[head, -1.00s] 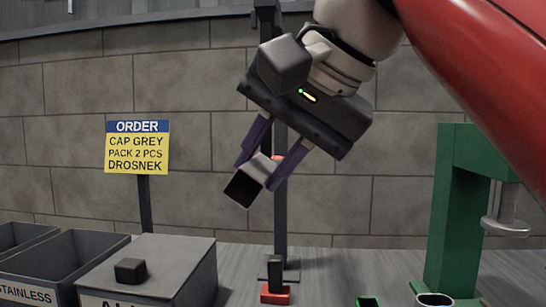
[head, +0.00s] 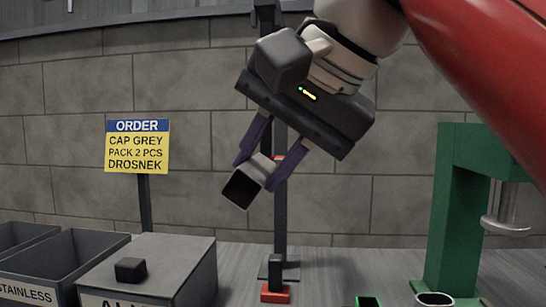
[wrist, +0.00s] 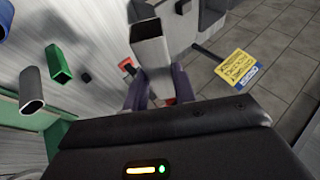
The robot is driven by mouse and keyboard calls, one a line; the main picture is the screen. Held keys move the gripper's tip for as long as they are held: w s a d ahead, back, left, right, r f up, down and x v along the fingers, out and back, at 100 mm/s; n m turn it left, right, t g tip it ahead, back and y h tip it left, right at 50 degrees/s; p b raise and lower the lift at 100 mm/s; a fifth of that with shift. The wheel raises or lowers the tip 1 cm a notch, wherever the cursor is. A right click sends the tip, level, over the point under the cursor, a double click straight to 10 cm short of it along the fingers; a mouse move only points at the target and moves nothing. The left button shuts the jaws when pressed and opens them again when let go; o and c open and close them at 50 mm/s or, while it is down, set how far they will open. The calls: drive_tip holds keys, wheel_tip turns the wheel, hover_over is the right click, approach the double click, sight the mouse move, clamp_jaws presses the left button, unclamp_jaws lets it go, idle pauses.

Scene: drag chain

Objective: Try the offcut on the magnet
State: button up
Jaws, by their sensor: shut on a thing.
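My gripper (head: 257,172) has purple fingers and is shut on the offcut (head: 243,188), a short grey square tube. The tube is held tilted in the air, its dark open end facing down toward the camera. In the wrist view the offcut (wrist: 148,45) stands out between the fingertips (wrist: 158,72). A small dark block (head: 130,269) lies on top of a grey box at the lower left, well below and left of the gripper. I cannot tell for sure whether this block is the magnet.
Grey bins (head: 68,262), one marked STAINLESS, stand left of the grey box (head: 185,260). A yellow ORDER sign (head: 137,150) stands behind. A dark post (head: 280,220), a red-based item (head: 275,292) and a green press (head: 455,215) stand to the right.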

sight(247, 172)
drive_tip(key=shift+s+a+r, duration=0.1)
drive_tip(key=shift+s+r, duration=0.05)
drive_tip(key=shift+s, duration=0.7)
drive_tip(key=shift+s+a+r, duration=0.1)
drive_tip(key=shift+s+r, duration=0.1)
drive_tip(key=shift+s, duration=0.6)
drive_tip(key=shift+s+r, duration=0.15)
drive_tip(key=shift+s, duration=0.7)
idle(3.5)
drive_tip(key=shift+s, duration=0.1)
idle(0.4)
